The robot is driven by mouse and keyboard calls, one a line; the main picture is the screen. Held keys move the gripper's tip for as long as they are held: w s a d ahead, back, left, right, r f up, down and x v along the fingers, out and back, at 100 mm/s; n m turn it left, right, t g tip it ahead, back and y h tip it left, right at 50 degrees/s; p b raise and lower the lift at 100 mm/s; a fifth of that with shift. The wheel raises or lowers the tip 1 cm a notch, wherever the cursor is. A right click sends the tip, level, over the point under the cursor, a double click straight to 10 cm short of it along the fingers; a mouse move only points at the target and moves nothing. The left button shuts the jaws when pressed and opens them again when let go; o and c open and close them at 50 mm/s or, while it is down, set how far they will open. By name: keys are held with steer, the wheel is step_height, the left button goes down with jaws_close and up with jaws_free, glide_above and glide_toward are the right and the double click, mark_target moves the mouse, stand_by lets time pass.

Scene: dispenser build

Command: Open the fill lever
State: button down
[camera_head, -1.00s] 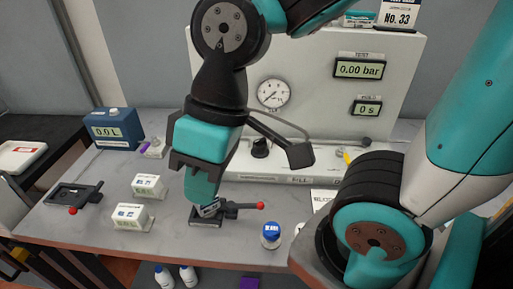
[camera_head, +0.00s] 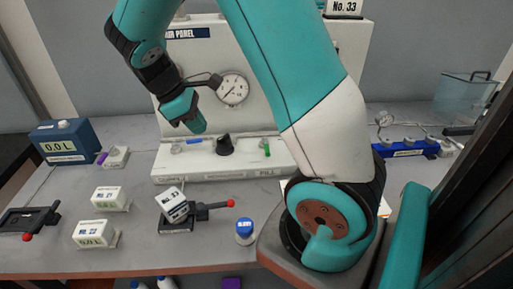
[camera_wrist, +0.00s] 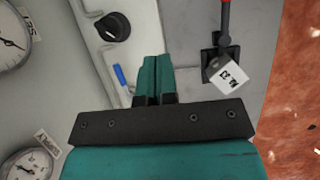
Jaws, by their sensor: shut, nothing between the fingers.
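My gripper (camera_head: 200,127) is shut and empty, hanging in front of the white panel above its front ledge. In the wrist view its teal fingers (camera_wrist: 157,78) lie together, beside a blue lever (camera_wrist: 122,77) and apart from it in the picture. The head view shows this blue lever (camera_head: 193,141) just below the fingers. A green lever (camera_head: 267,148) stands upright on the ledge, right of a black knob (camera_head: 224,146).
A tilted white block (camera_head: 172,203) sits in a black holder with a red-ball handle (camera_head: 230,203). White boxes (camera_head: 110,199) and a blue-capped bottle (camera_head: 244,231) stand on the table. A gauge (camera_head: 233,89) is on the panel. My arm hides the panel's right part.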

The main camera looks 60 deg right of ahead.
mark_target(266, 146)
steer(key=d+f+g+h, duration=0.1)
steer(key=d+f+g, duration=0.1)
steer(key=d, duration=0.4)
steer(key=shift+d+f+g, duration=0.4)
steer(key=shift+f, duration=0.35)
steer(key=shift+w, duration=0.1)
steer(key=p+x, duration=0.1)
steer(key=x, duration=0.9)
steer(key=shift+d+r, duration=0.15)
steer(key=shift+r, duration=0.05)
steer(key=shift+s+d+f+p, duration=0.25)
steer(key=shift+s+d+p, duration=0.1)
steer(key=shift+s+d, duration=0.35)
steer(key=shift+s+d+f+p, duration=0.3)
steer(key=shift+s+d, duration=0.25)
steer(key=shift+s, duration=0.3)
